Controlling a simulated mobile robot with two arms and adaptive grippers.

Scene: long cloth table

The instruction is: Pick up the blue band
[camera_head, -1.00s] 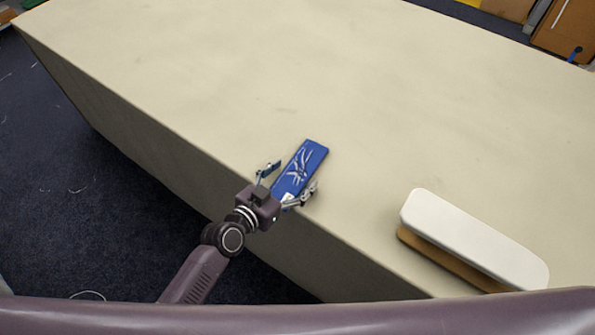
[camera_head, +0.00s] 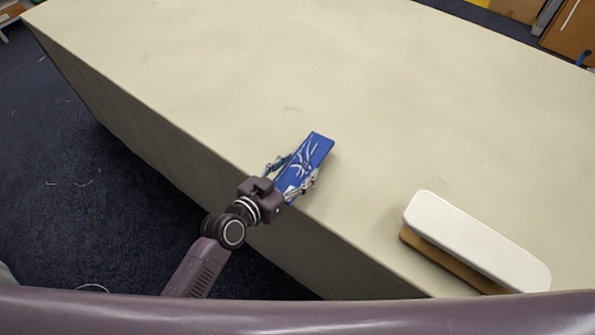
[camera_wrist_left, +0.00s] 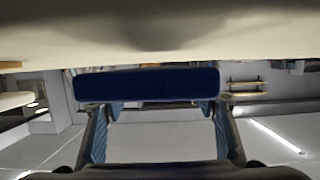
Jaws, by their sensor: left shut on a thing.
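The blue band (camera_head: 307,162) is a flat blue rectangle with white markings. It sits at the near edge of the cloth table, slanting away to the upper right in the head view. My left gripper (camera_head: 291,174) is shut on it, with a finger at each long side near its close end. In the left wrist view the band (camera_wrist_left: 146,84) shows as a dark blue bar across both fingers of my left gripper (camera_wrist_left: 162,110). I cannot tell whether the band touches the table. My right gripper is not in view.
The long cream cloth table (camera_head: 250,75) is mostly bare beyond the band. A white-topped block with a brown base (camera_head: 478,240) lies at the right near the front edge. Dark blue carpet (camera_head: 60,190) shows at the left.

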